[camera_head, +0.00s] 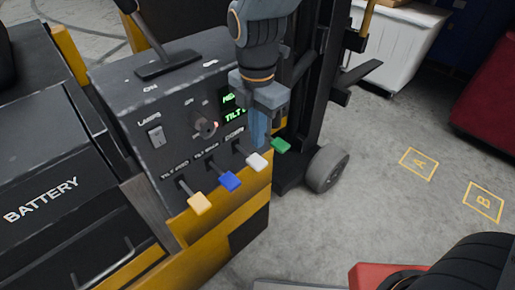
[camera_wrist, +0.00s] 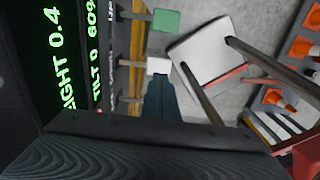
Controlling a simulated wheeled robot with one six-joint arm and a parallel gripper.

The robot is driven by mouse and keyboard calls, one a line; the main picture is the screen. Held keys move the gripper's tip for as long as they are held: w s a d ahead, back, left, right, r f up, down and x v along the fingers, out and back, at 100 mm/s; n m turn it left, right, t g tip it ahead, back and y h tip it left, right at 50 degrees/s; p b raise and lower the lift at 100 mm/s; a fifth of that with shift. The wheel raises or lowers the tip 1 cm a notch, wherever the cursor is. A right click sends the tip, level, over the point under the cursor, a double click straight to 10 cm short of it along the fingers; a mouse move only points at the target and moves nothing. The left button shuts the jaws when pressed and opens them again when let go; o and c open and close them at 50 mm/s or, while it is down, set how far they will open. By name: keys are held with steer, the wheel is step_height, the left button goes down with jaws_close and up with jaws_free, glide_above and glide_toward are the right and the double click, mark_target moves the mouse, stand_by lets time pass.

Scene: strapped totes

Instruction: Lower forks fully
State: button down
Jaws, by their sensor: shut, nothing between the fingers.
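The control panel (camera_head: 185,125) has a row of levers: yellow (camera_head: 200,203), blue (camera_head: 230,181), white (camera_head: 257,162) labelled DOWN, and green (camera_head: 280,145). The white lever (camera_wrist: 158,65) and green lever (camera_wrist: 166,20), labelled UP, show in the wrist view. My gripper (camera_head: 261,138) points down just behind the white lever, beside the green one. Its fingers (camera_wrist: 160,82) are shut and empty, close to the white knob; I cannot tell if they touch. The display (camera_wrist: 55,60) reads height 0.4. Dark forks (camera_head: 358,75) stick out from the mast, raised above the floor.
The mast (camera_head: 318,80) and wheel (camera_head: 326,168) stand right of the panel. A white bin (camera_head: 400,45) is behind the forks. Floor marks A (camera_head: 419,163) and B (camera_head: 483,202) lie right, on clear floor. Orange cones (camera_wrist: 300,47) show in the wrist view.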

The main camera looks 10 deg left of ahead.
mark_target(261, 163)
steer(key=shift+f+p, duration=0.6)
steer(key=shift+f, duration=2.25)
steer(key=shift+f, duration=0.1)
steer(key=f, duration=0.4)
steer(key=shift+s+d+b, duration=0.4)
steer(key=shift+s+d+f, duration=0.15)
steer(key=shift+s, duration=0.05)
steer(key=shift+w, duration=0.15)
stand_by(1.3)
